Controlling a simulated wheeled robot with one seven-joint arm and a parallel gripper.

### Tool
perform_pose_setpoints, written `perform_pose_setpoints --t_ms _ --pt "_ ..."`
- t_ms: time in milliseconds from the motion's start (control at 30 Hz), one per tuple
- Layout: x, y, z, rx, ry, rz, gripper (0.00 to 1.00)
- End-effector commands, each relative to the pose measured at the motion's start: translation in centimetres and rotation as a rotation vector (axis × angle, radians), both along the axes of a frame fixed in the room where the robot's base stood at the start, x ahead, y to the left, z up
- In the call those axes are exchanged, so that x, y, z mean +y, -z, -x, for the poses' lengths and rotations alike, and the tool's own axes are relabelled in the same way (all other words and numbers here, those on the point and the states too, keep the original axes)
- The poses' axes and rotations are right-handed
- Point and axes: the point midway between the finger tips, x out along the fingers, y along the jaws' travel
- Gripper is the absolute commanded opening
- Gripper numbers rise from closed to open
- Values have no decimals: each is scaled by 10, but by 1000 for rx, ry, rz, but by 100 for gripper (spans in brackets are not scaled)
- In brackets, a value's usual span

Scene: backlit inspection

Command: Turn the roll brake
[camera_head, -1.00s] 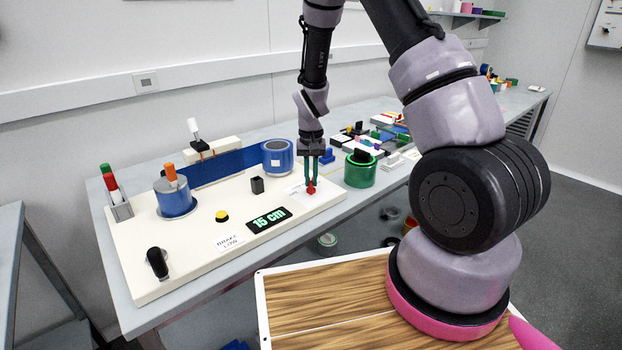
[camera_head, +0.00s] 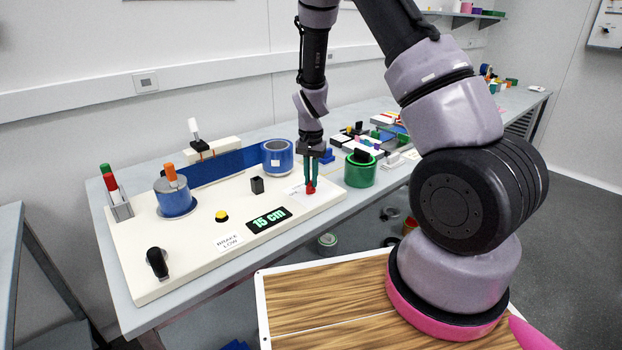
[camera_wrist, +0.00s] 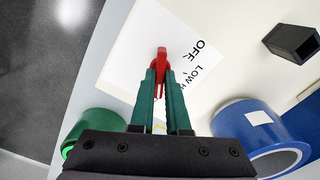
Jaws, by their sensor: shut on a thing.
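The roll brake is a red knob (camera_head: 311,188) at the right end of the cream panel (camera_head: 190,262). It also shows in the wrist view (camera_wrist: 161,58), its pointer end projecting beyond my fingertips over a white label (camera_wrist: 150,40) with the words OFF and LOW. My gripper (camera_head: 311,181) points down at the knob. In the wrist view its green fingers (camera_wrist: 161,75) are shut on the knob's sides. The fingers hide part of the knob. A sign (camera_head: 228,243) on the panel reads BRAKE LOW.
A blue roll (camera_head: 278,158) stands behind my gripper, and a green roll (camera_head: 360,171) stands to its right. A black socket (camera_head: 257,185), a 15 cm display (camera_head: 269,220), a yellow button (camera_head: 222,216) and a black crank handle (camera_head: 157,262) are on the panel.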

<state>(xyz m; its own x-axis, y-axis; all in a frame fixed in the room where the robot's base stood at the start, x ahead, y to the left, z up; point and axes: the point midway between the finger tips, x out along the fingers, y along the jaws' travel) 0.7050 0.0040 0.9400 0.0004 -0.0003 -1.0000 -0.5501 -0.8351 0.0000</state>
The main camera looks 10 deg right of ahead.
Motion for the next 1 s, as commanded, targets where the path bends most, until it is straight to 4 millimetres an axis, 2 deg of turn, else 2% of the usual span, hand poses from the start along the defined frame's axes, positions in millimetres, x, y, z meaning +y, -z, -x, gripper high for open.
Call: perform_pose_setpoints --t_ms 133,200,233,633,767,1000 --pt "0 0 1 2 2 0 0" --pt "0 0 1 2 1 0 33" --pt "0 0 1 2 1 0 44" --pt "0 -6 0 -1 -1 -1 44" --pt "1 -25 -1 -2 -1 -2 44" --pt "1 -74 -1 -3 -1 -1 44"
